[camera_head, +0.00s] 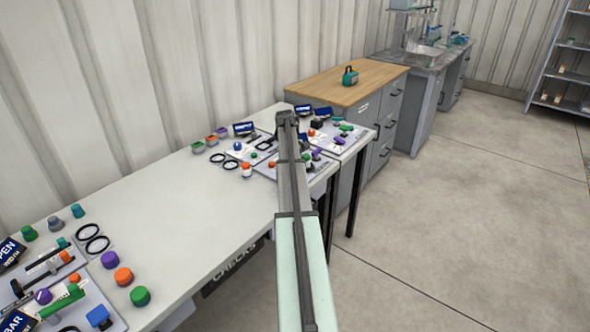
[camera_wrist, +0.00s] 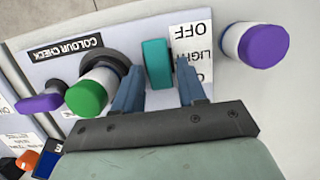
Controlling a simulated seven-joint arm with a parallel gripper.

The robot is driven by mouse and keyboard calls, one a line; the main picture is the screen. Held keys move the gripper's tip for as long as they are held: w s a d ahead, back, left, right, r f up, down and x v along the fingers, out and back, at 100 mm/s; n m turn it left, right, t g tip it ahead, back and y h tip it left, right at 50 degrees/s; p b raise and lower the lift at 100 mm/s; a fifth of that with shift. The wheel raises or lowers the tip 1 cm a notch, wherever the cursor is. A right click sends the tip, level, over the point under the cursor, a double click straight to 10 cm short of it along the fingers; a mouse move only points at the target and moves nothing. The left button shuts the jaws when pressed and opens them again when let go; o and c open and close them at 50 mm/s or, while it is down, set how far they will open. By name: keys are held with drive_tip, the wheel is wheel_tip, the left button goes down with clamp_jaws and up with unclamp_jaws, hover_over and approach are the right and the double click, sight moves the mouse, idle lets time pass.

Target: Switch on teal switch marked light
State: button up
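The teal switch (camera_wrist: 157,63) shows in the wrist view as a short thick teal piece on a pale panel. It stands beside a white label (camera_wrist: 192,50) reading OFF and LIGHT, with the lower word partly covered by a finger. My gripper (camera_wrist: 159,75) has its two blue-grey fingers apart, one on each side of the teal switch. A slim gap seems to remain, but I cannot tell whether either finger touches it. In the head view my arm hides the gripper and the teal switch.
A green-capped knob (camera_wrist: 88,95) stands close to the left finger, and a purple-capped piece (camera_wrist: 262,45) lies right of the label. A COLOUR CHECK plate (camera_wrist: 66,47) is at upper left. The long white table (camera_head: 170,210) has clear room in its middle.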

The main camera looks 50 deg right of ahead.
drive_tip(key=shift+o, duration=1)
drive_tip(key=shift+r, duration=0.15)
drive_tip(key=v, duration=1.3)
drive_tip(key=shift+r, duration=0.25)
drive_tip(key=s+t, duration=0.3)
drive_tip(key=s, duration=0.1)
wheel_tip(320, 180, down, 13)
drive_tip(key=shift+r, duration=0.1)
drive_tip(key=shift+c, duration=0.3)
